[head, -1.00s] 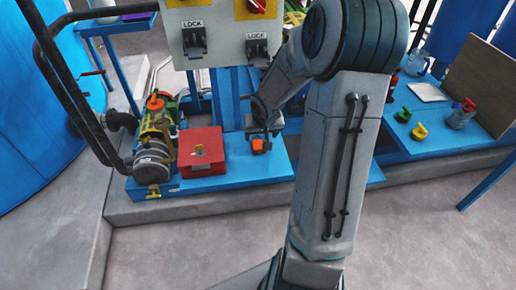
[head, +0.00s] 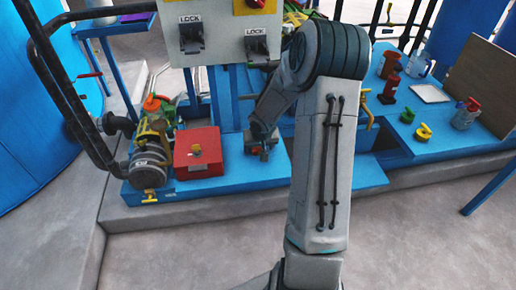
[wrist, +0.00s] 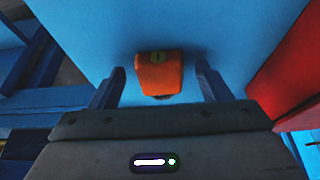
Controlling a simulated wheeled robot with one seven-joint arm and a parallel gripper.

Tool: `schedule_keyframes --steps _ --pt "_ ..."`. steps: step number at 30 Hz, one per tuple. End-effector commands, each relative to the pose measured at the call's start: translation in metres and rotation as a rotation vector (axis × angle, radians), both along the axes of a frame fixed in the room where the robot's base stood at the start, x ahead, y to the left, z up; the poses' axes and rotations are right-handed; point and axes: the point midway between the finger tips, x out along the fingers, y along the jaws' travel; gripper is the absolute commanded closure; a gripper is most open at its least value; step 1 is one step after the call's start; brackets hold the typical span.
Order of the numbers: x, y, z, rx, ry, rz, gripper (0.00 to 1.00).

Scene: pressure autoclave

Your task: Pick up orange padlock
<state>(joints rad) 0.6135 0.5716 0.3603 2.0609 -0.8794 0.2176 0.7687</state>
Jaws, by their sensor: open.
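The orange padlock (wrist: 160,72) lies on the blue surface, with a dark keyhole facing the wrist camera. It sits between the two spread fingers of my gripper (wrist: 160,68), with a gap showing on both sides. My gripper is open and holds nothing. In the head view my gripper (head: 262,146) is low over the blue platform, just right of the red box, and it hides most of the padlock. The padlock's shackle cannot be made out.
The red box (head: 198,165) with a yellow piece on it stands close on the left; it also shows in the wrist view (wrist: 299,75). The grey panel with LOCK switches (head: 222,35) hangs above. A pump (head: 150,160) stands farther left. Yellow and green padlocks lie to the right.

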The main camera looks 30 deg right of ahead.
Motion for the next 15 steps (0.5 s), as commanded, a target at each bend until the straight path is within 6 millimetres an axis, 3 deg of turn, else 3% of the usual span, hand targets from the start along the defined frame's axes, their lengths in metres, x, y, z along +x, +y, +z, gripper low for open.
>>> schedule_keyframes --steps 3,8,9,15 --pt "-0.0001 0.0 0.0007 0.0 0.0 0.0 0.32" --pt "-0.0002 0.0 0.0007 0.0 0.0 0.0 0.76" --pt "-0.0002 0.0 0.0008 0.0 0.0 0.0 0.81" --pt "-0.0001 0.0 0.001 0.0 0.0 -0.001 0.85"
